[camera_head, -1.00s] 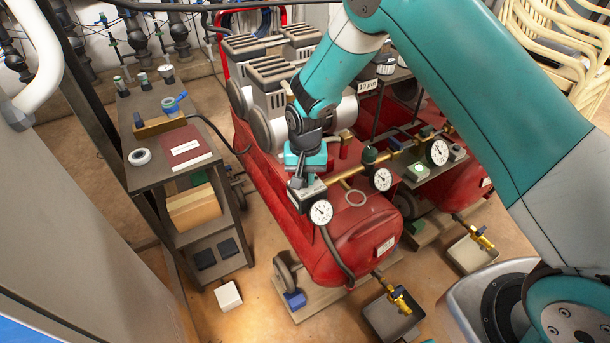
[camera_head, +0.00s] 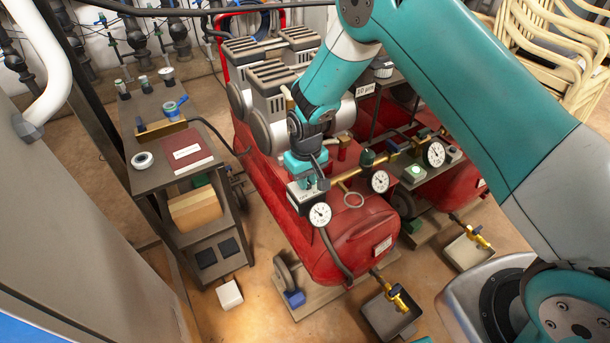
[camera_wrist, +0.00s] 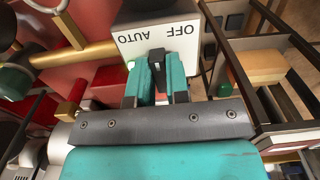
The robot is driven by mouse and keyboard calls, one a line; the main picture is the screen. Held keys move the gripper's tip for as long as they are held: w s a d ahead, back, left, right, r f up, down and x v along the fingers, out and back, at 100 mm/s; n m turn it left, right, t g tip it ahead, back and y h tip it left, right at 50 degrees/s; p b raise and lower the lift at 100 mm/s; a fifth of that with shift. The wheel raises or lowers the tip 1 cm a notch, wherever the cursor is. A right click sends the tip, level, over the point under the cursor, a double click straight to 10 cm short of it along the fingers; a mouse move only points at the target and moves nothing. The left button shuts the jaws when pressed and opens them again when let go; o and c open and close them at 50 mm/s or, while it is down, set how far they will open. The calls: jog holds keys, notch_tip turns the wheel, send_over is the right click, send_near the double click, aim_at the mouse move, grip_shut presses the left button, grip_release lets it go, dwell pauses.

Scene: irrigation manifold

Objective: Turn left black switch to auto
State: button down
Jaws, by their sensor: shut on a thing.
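The left switch box (camera_head: 300,200) sits on the near red compressor, beside a round gauge. In the wrist view its pale face (camera_wrist: 185,45) reads AUTO and OFF upside down, AUTO at left and OFF at right. The black switch (camera_wrist: 158,66) stands out from that face. My gripper (camera_wrist: 160,72) is shut on it, with one teal finger on each side. In the head view my gripper (camera_head: 318,180) is at the box and hides the switch. The fingers cover part of the switch, so I cannot tell exactly which label it points to.
Another switch box (camera_head: 415,173) is on the compressor at right. A brass pipe (camera_wrist: 75,55) and gauges (camera_head: 380,181) are close to my gripper. A dark shelf cart (camera_head: 160,178) stands at left, with a small white box (camera_head: 229,295) on the floor.

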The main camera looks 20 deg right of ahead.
jog(key=n+p, duration=0.1)
jog(key=n, duration=0.4)
jog(key=shift+w+d+n, duration=0.1)
jog(key=shift+d+n, duration=0.05)
jog(key=shift+n, duration=0.15)
dwell(0.4)
jog(key=c, duration=1.1)
grip_release()
jog(key=shift+r, duration=0.15)
notch_tip(320, 180, up, 17)
jog(key=p, duration=0.2)
jog(key=shift+r, duration=0.1)
